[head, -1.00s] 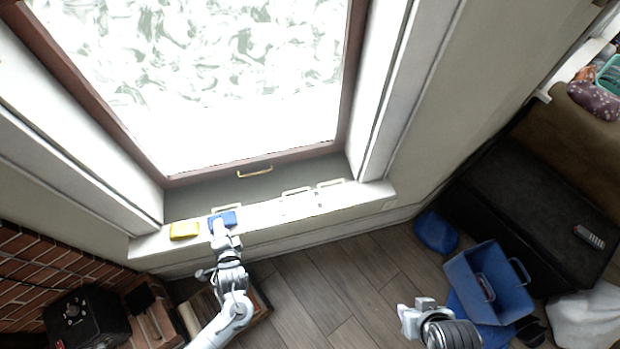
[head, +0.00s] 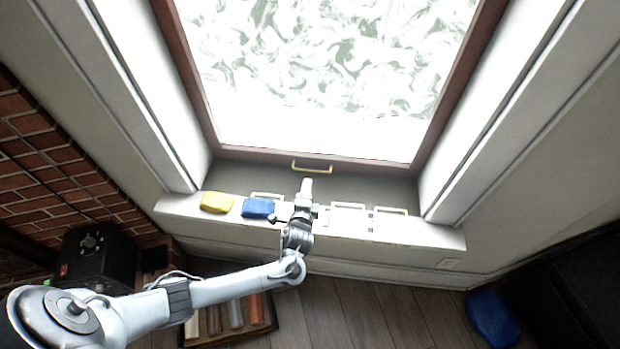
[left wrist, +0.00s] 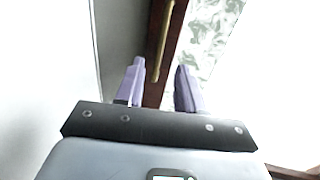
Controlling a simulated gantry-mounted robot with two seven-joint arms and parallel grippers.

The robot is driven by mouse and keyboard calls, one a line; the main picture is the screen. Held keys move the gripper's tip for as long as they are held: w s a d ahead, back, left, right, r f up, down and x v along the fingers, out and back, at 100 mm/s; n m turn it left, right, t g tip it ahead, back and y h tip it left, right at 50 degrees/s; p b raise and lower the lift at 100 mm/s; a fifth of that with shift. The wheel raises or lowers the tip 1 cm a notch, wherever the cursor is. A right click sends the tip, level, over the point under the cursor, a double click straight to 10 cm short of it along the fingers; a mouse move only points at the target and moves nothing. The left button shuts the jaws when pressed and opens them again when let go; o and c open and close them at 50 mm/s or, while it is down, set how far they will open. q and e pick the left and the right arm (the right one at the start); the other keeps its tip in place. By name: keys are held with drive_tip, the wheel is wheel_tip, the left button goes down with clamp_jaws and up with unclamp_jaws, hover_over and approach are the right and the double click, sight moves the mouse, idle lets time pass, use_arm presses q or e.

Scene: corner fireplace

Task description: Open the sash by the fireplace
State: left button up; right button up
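The window sash (head: 375,157) has a dark brown frame around a bright pane patterned with swirls. A brass handle (head: 312,167) sits on its bottom rail, which lies close above the grey inner ledge. My left gripper (head: 306,186) is just in front of the handle, over the sill. In the left wrist view its two purple-grey fingers (left wrist: 160,88) are apart with nothing between them. The handle (left wrist: 161,42) shows beyond the fingertips, roughly in line with the gap, and looks untouched. My right gripper is out of view.
A yellow sponge (head: 216,202) and a blue sponge (head: 258,208) lie on the white sill (head: 435,235), left of my gripper. Pale rectangular frames (head: 347,206) lie along it. Brick (head: 40,150) and a black box (head: 92,262) stand left. A blue object (head: 492,318) is on the floor right.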

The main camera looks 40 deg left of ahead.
use_arm(q)
drive_tip(key=b+x, duration=0.2)
drive_tip(key=x, duration=0.4)
drive_tip(key=shift+f, duration=0.1)
drive_tip(key=shift+w+a, duration=0.35)
drive_tip(key=shift+w, duration=0.1)
drive_tip(key=shift+c, duration=0.3)
clamp_jaws()
